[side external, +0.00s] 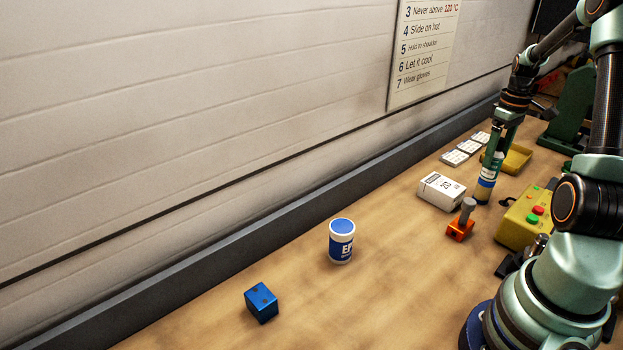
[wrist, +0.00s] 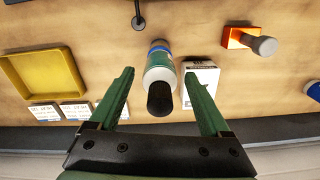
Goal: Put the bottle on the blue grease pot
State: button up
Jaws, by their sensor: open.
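The bottle (side external: 485,184) stands upright on the bench, with a white and blue label. In the wrist view the bottle (wrist: 159,66) has a dark cap and lies between my open fingers, with gaps on both sides. My gripper (side external: 496,150) is above and around the bottle's top, pointing down; it also shows in the wrist view (wrist: 158,80). The fingers partly hide the bottle's upper part in the side view. The blue grease pot (side external: 341,245), white with a blue lid, stands upright in the open, nearer the side camera. A sliver of it shows at the wrist view's right edge (wrist: 314,90).
A white box (side external: 441,191) stands close beside the bottle. An orange block with a grey knob (side external: 461,228), a yellow tray (side external: 518,158), white cards (side external: 455,157) and a yellow button box (side external: 520,222) are nearby. Bench around the pot is clear.

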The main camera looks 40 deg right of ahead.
notch_tip(320, 180, up, 10)
jog(key=shift+f, duration=0.15)
jog(key=shift+w+a+r, duration=0.1)
jog(key=shift+r, duration=0.45)
jog(key=w+a+r+n+t+h, duration=0.15)
jog(key=w+a, duration=0.25)
jog(key=a, duration=0.4)
jog(key=w+a+r+m+t, duration=0.1)
jog(key=w+a+r, duration=0.2)
jog(key=a, duration=0.6)
jog(key=s+a+f+t, duration=0.1)
jog(key=a, duration=0.9)
jog(key=s+a+f+n+t+y, duration=0.1)
jog(key=a+t, duration=0.1)
jog(key=a, duration=0.7)
jog(key=shift+a+f, duration=0.15)
jog(key=shift+a, duration=0.25)
jog(key=shift+s+y, duration=0.1)
jog(key=shift+y, duration=0.15)
